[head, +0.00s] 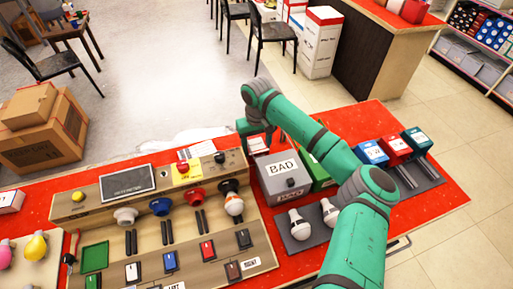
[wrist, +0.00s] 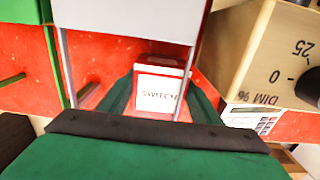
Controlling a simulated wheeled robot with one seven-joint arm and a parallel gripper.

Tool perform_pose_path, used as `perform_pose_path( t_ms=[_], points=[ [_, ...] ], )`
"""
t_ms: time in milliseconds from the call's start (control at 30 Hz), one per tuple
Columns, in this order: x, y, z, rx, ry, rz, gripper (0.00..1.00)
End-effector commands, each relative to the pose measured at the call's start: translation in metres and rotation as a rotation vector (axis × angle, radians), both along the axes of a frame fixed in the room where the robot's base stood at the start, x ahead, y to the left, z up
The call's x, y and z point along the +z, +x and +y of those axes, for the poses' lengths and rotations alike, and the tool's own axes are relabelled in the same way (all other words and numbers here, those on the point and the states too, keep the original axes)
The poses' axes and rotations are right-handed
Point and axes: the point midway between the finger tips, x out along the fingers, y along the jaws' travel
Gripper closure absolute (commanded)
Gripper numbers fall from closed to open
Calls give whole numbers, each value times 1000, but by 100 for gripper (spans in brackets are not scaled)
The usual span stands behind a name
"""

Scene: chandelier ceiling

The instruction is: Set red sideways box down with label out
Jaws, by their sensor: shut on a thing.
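The red box (wrist: 163,63) carries a white label reading "SWITCH", which faces my wrist camera. My gripper (wrist: 162,98) is shut on it, with a green finger on each side. In the head view, the held box (head: 258,144) shows as a small red and white shape behind the grey BAD box (head: 284,178), beside the wooden panel. My gripper (head: 250,132) is partly hidden there by my arm. I cannot tell whether the held box touches the red tabletop.
A green box (head: 316,170) stands right of the BAD box. The wooden panel (wrist: 243,45), with a dimmer knob, is close on the right in the wrist view, near a calculator (wrist: 252,119). Blue, red and teal boxes (head: 396,148) stand on a grey mat at right. Bulbs (head: 299,224) lie in front.

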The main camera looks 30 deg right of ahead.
Motion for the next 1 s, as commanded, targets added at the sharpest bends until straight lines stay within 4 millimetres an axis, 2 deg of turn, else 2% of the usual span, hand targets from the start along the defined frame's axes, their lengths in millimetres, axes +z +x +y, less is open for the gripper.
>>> perform_pose_path(
  t_ms=[367, 400, 467, 833, 1000],
  points=[
    [-4, 0, 0, -1, 1, 0, 70],
    [-4, 0, 0, -1, 0, 0, 37],
    [-4, 0, 0, -1, 0, 0, 23],
    [-1, 0, -1, 0, -1, -1, 23],
    [19, 1, 0, 0, -1, -2, 23]
  ],
)
